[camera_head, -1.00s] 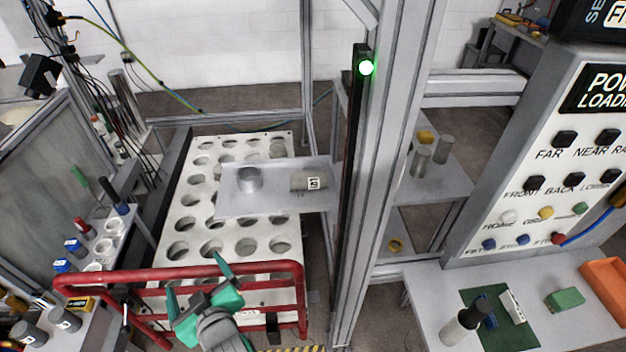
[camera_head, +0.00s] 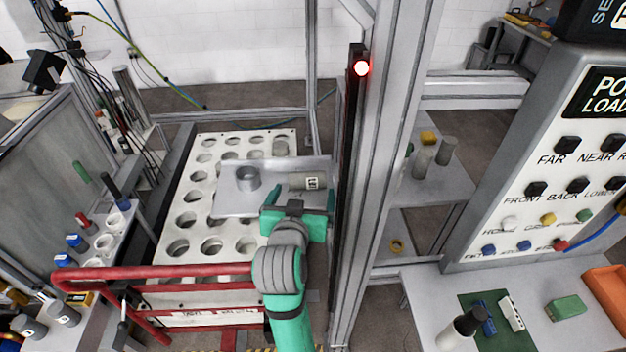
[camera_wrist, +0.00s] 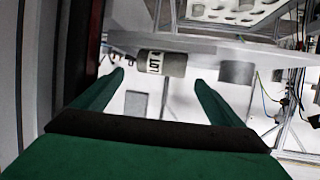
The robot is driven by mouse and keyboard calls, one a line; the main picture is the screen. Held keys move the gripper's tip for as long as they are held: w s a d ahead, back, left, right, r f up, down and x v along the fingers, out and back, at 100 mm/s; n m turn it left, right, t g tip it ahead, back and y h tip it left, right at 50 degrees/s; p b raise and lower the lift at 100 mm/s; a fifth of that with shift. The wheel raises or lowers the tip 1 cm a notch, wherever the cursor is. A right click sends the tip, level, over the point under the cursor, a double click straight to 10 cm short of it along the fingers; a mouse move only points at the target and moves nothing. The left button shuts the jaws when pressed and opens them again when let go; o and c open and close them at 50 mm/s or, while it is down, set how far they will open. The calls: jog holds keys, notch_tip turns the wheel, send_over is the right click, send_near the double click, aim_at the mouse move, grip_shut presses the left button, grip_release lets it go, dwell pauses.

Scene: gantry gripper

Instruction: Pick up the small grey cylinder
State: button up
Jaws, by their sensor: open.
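A small grey cylinder (camera_head: 308,182) with a white printed label lies on its side on the right part of a grey metal tray (camera_head: 240,206). In the wrist view the labelled cylinder (camera_wrist: 175,63) sits ahead, between and beyond the fingertips. My gripper (camera_head: 299,198) is open and empty at the front edge of the tray, just short of the cylinder. In the wrist view my gripper's fingers (camera_wrist: 160,82) are spread apart and do not touch it. A second grey cylinder (camera_head: 247,178) stands upright on the tray's left side.
A metal post (camera_head: 372,190) with a lit red lamp (camera_head: 361,68) rises close to the right of my gripper. A red rail (camera_head: 160,273) crosses in front at left. A white plate with round holes (camera_head: 183,222) lies below. More grey cylinders (camera_head: 423,160) stand on a shelf at right.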

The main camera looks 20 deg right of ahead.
aim_at(305, 182)
jog(key=shift+a+x, duration=0.15)
jog(key=shift+x, duration=1.85)
jog(key=shift+a+x, duration=0.1)
jog(key=shift+x, duration=1.85)
jog(key=shift+w+f, duration=0.1)
